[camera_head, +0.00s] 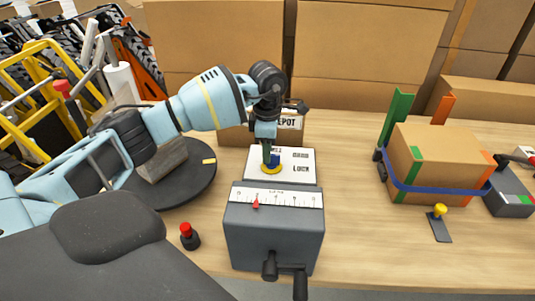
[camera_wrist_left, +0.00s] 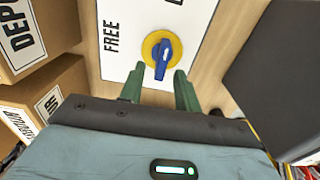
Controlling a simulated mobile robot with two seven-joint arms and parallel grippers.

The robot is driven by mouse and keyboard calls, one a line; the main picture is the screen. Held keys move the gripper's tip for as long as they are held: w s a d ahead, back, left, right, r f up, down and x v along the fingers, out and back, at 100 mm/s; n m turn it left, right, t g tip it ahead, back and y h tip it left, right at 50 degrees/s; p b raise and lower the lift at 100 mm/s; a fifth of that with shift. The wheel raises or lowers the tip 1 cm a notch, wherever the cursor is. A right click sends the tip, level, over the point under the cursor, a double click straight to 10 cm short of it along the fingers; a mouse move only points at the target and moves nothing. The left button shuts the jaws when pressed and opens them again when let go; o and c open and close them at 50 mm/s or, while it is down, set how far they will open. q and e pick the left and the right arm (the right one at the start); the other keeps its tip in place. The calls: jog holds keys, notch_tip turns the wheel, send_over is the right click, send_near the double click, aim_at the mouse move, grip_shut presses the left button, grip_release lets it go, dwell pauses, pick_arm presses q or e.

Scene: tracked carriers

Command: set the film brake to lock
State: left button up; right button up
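The film brake is a white plate (camera_head: 292,176) with a blue knob (camera_wrist_left: 162,58) on a yellow disc (camera_wrist_left: 152,42). In the wrist view the plate reads FREE left of the knob; other lettering is cut off or partly hidden. In the head view words like DRAG and LOCK show to the right of the knob. The knob lies lengthwise in the wrist view; I cannot tell which word it marks. My left gripper (camera_wrist_left: 158,90) is open, its green fingers just short of the knob and apart from it. In the head view the gripper (camera_head: 270,152) hides part of the plate. My right gripper is out of view.
A grey box with a scale and crank (camera_head: 272,235) stands in front of the plate. A DEPOT carton (camera_head: 235,135) is behind it. A strapped carton (camera_head: 435,160) is at the right, a black turntable (camera_head: 195,185) at the left, and a red-topped button (camera_head: 189,238) near the front.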

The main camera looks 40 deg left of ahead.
pick_arm(q)
jog(key=shift+r, duration=2.75)
